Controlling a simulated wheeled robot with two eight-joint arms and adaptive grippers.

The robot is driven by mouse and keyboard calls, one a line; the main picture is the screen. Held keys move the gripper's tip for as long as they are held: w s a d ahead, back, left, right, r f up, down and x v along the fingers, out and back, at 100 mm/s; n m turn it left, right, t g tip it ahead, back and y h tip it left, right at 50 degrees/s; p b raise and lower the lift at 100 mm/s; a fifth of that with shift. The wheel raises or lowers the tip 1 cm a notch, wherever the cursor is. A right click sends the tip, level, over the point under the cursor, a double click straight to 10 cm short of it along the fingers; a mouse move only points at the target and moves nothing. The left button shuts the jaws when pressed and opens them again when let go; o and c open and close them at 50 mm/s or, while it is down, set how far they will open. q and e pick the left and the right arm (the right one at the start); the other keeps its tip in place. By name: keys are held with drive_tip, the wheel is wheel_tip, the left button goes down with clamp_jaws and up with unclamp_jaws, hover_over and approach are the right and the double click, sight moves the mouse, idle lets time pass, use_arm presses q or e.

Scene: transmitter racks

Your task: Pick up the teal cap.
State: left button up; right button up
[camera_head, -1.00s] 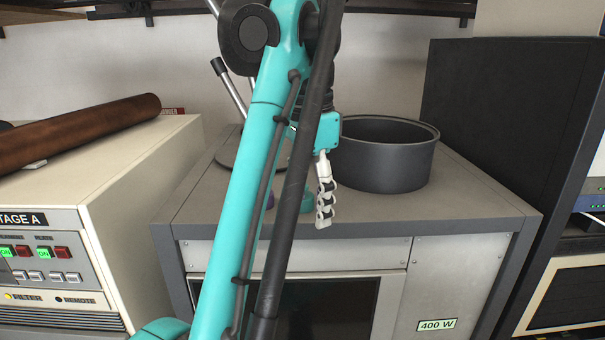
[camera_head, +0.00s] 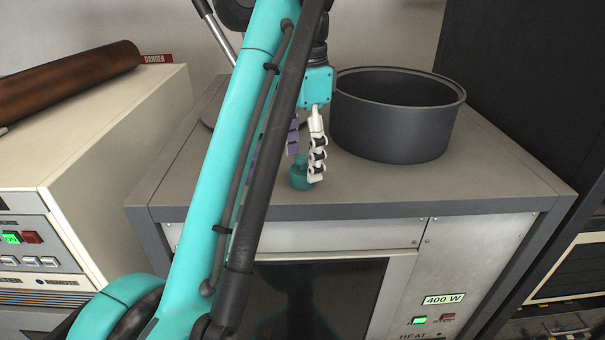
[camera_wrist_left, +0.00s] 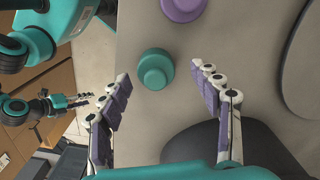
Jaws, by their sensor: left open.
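The teal cap (camera_head: 301,174) stands on the grey top of the rack cabinet, near its front edge. In the left wrist view the teal cap (camera_wrist_left: 155,70) lies ahead of the fingertips, roughly between their lines. My left gripper (camera_head: 306,160) points down at the cap. Its fingers are open and empty, apart on either side in the left wrist view (camera_wrist_left: 160,72). In the head view one white finger partly overlaps the cap's right side. I cannot tell whether it touches. My right gripper is not identifiable in the head view.
A dark round pot (camera_head: 395,118) stands just right of the gripper. A purple cap (camera_wrist_left: 183,8) is near the teal cap in the left wrist view. The cabinet's front edge (camera_head: 420,207) is close to the cap. A beige console (camera_head: 110,140) carries a brown roll.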

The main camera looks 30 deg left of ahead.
use_arm(q)
drive_tip(key=shift+w+f, duration=0.1)
drive_tip(key=shift+f, duration=0.85)
drive_tip(key=shift+s+d, duration=0.25)
drive_tip(key=shift+s, duration=0.3)
drive_tip(key=shift+w+a+f, duration=0.15)
drive_tip(key=shift+w+a, duration=0.05)
drive_tip(key=shift+w, duration=0.15)
drive_tip(key=c, duration=1)
drive_tip(key=shift+s+d, duration=0.1)
drive_tip(key=shift+s, duration=0.05)
drive_tip(key=shift+c, duration=0.2)
